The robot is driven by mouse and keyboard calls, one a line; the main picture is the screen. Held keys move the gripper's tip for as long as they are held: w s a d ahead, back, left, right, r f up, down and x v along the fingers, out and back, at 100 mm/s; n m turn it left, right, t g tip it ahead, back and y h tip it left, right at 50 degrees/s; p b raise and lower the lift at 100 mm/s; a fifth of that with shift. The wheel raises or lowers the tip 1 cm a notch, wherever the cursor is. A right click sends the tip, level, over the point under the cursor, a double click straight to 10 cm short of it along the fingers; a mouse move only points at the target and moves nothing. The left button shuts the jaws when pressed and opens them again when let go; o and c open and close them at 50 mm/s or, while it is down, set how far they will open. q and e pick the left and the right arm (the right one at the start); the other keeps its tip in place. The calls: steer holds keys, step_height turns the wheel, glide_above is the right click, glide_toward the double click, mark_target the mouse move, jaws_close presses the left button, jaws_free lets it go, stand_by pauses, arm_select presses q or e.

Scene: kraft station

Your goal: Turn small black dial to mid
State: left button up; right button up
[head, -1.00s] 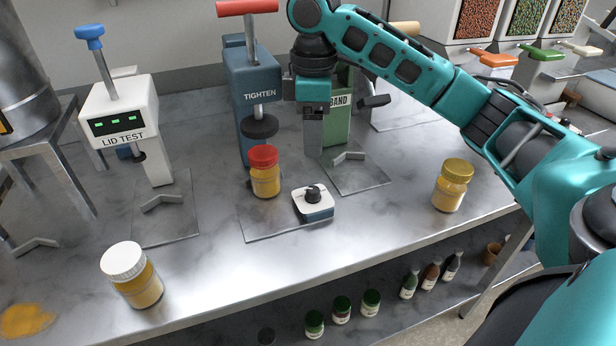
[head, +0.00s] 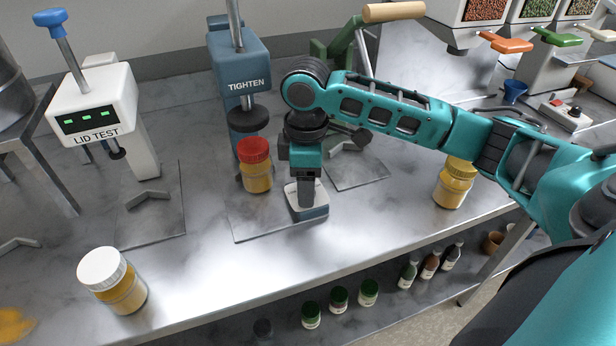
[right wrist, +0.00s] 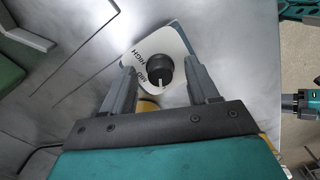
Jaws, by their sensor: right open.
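The small black dial (right wrist: 159,71) sits on a white-topped box (right wrist: 177,45) with a white pointer mark and the words "HIGH" and "MID" on its face. In the right wrist view the pointer is toward the bottom of the picture. My right gripper (right wrist: 159,75) is open, with one finger on either side of the dial; I cannot tell whether they touch it. In the head view the right gripper (head: 307,190) points down over the box (head: 311,212) and hides the dial. My left gripper is not in view.
A red-lidded jar (head: 256,168) stands just left of the box, under the blue TIGHTEN press (head: 240,75). A yellow-lidded jar (head: 454,183) stands to the right. A white-lidded jar (head: 113,282) is near the front left. The counter in front of the box is clear.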

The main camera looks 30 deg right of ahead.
steer(key=c, duration=1)
steer(key=shift+m, duration=0.4)
steer(key=m, duration=1.1)
steer(key=shift+r, duration=0.1)
stand_by(0.3)
steer(key=o, duration=1)
